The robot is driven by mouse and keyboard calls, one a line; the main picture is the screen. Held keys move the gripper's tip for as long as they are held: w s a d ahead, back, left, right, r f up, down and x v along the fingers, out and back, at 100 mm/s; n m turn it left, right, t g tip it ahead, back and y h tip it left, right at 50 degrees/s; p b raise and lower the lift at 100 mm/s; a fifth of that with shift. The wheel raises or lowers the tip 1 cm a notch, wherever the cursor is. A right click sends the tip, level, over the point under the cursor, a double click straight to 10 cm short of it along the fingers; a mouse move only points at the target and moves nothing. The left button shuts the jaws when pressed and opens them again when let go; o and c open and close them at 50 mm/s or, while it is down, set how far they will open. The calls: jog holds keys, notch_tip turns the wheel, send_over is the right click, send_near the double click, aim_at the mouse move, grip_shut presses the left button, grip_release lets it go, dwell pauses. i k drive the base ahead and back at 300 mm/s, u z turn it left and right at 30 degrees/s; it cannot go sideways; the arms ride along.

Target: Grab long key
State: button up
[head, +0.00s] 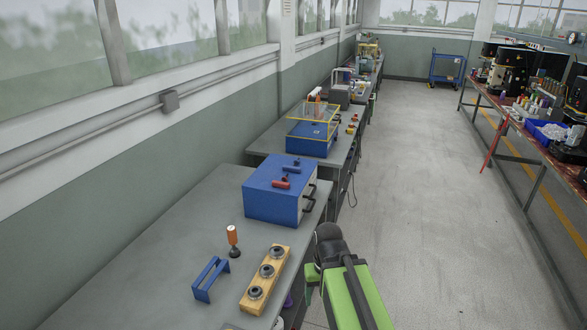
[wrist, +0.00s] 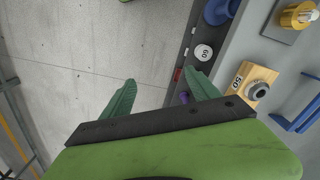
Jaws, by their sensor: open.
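I cannot make out a long key for certain in either view. My gripper (wrist: 160,92) is open, with its two green fingers spread and nothing between them. They point over the grey floor beside the bench edge. In the head view my green and black arm is at the lower middle, right of the bench; its fingertips are not clear there. A wooden block (head: 251,299) with three dark round collars lies near the bench edge. Part of this block shows in the wrist view (wrist: 262,75), right of the fingers.
A blue bracket (head: 203,288) and an orange-handled tool (head: 232,236) stand on the grey bench (head: 140,255). A blue box (head: 270,201) stands behind them with small red and blue items on top. The aisle floor (head: 430,200) is clear; a cluttered bench is at right.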

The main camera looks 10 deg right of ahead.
aim_at(292, 169)
jog(key=z, duration=1.2)
jog(key=i, duration=3.9)
jog(key=u, duration=2.5)
jog(key=k, duration=0.2)
jog(key=u, duration=2.5)
